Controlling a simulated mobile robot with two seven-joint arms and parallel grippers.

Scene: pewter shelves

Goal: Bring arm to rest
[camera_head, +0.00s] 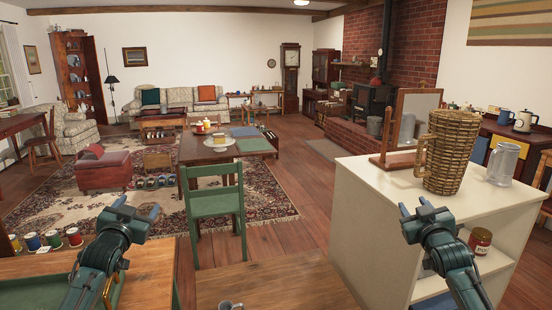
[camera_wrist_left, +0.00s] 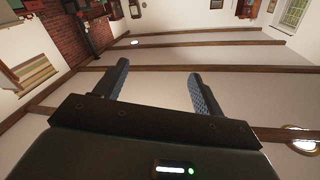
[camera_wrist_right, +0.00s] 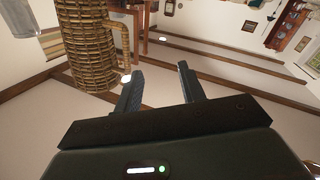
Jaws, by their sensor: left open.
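My left gripper (camera_head: 138,206) is raised at the lower left of the head view, above the wooden table edge. In the left wrist view its two fingers (camera_wrist_left: 157,85) stand apart with nothing between them, pointing toward the ceiling and far wall. My right gripper (camera_head: 413,205) is raised at the lower right of the head view, in front of the white shelf unit (camera_head: 350,225). In the right wrist view its fingers (camera_wrist_right: 159,82) are also apart and empty. The wicker jug (camera_wrist_right: 88,45) shows to the left of them, apart from them.
On the white unit stand the wicker jug (camera_head: 453,150), a glass mug (camera_head: 502,163) and a framed mirror (camera_head: 411,120). A labelled tin (camera_head: 480,240) sits on its shelf. A green chair (camera_head: 215,205) stands at a table ahead. Open floor (camera_head: 305,190) lies between table and unit.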

